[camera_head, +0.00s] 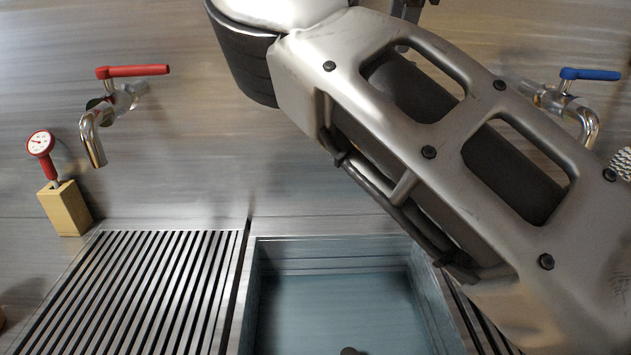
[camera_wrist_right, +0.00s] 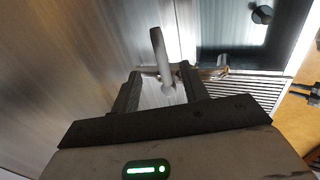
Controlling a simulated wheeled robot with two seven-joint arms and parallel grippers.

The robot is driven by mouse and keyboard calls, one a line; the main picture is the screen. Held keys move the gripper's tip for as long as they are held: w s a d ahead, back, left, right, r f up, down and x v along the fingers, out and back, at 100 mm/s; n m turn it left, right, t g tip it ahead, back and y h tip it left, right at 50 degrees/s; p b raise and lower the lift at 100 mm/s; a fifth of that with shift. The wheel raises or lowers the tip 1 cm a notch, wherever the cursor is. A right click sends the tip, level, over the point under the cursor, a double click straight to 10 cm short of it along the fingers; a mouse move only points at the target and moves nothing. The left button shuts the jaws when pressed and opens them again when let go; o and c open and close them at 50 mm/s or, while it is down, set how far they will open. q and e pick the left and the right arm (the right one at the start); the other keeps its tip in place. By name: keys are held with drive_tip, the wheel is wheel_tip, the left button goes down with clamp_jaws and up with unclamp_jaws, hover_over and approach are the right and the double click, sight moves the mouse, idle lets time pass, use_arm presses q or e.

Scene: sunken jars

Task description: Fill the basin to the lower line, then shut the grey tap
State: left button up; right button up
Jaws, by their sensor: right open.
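The basin (camera_head: 245,305) is sunk in the counter at the lower middle of the head view. Its inside looks blue-grey, with faint level lines on its back wall; I cannot tell exactly where the water surface meets them. In the right wrist view, the grey tap's lever (camera_wrist_right: 159,48) stands up between the fingers of my right gripper (camera_wrist_right: 160,92). The gripper is open around it; I cannot tell whether either finger touches. The spout of this tap is mostly hidden. My left gripper is in neither view.
A red-handled tap (camera_head: 133,71) is on the wall at left, a blue-handled tap (camera_head: 590,75) at right. A red dial thermometer (camera_head: 41,143) stands in a wooden block (camera_head: 65,208). A slatted drainboard (camera_head: 150,290) lies left of the basin. My right arm covers much of the view.

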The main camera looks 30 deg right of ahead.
drive_tip(key=b+x, duration=0.1)
drive_tip(key=x, duration=0.1)
drive_tip(key=b+x, duration=0.3)
drive_tip(key=x, duration=0.2)
drive_tip(key=shift+s+d+f, duration=0.1)
drive_tip(key=shift+s, duration=0.2)
drive_tip(key=shift+w, duration=0.1)
drive_tip(key=c, duration=0.3)
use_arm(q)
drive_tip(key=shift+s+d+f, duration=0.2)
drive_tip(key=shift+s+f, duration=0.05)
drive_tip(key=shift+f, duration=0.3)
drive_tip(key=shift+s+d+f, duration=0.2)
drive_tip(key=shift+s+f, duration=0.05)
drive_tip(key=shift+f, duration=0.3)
use_arm(e)
clamp_jaws()
